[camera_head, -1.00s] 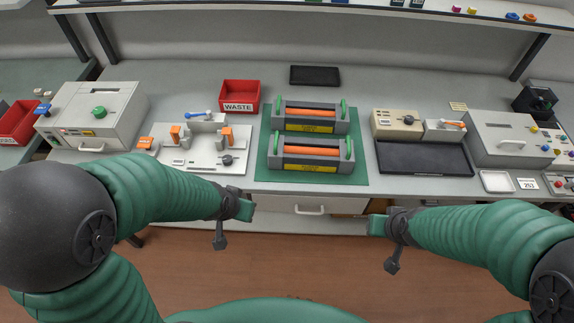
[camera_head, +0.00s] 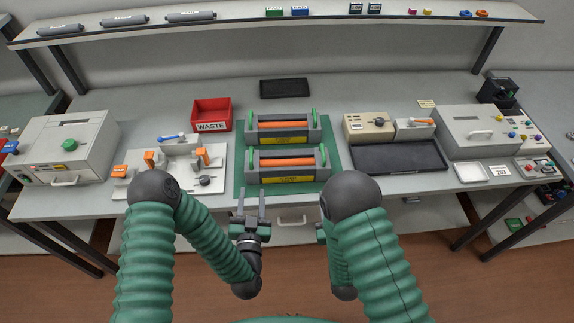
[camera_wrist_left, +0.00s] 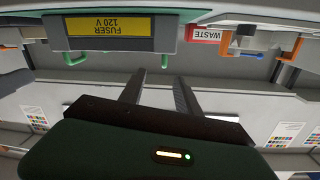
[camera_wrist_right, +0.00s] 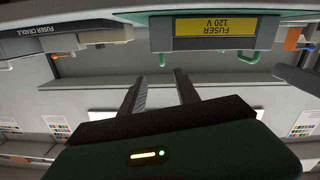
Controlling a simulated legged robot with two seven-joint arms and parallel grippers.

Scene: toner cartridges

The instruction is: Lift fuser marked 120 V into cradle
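Two grey fusers with orange rollers, green end handles and yellow labels lie on a green mat (camera_head: 240,190), a rear fuser (camera_head: 308,135) and a front fuser (camera_head: 318,170). Their labels are too small to read in the head view. A fuser marked 120 V shows upside down in the left wrist view (camera_wrist_left: 75,44) and right wrist view (camera_wrist_right: 180,44). A bar labelled FUSER CRADLE (camera_wrist_right: 60,42) is at left in the right wrist view. My left gripper (camera_head: 250,192) is open and empty before the front fuser. My right gripper (camera_wrist_right: 160,78) is open and empty, mostly hidden behind its arm in the head view.
A red WASTE bin (camera_head: 211,115) and a white fixture (camera_head: 135,187) with orange clamps stand left of the mat. A dark tray (camera_head: 398,157) and a beige box (camera_head: 368,127) stand right of it. A black tray (camera_head: 284,88) lies behind the fusers.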

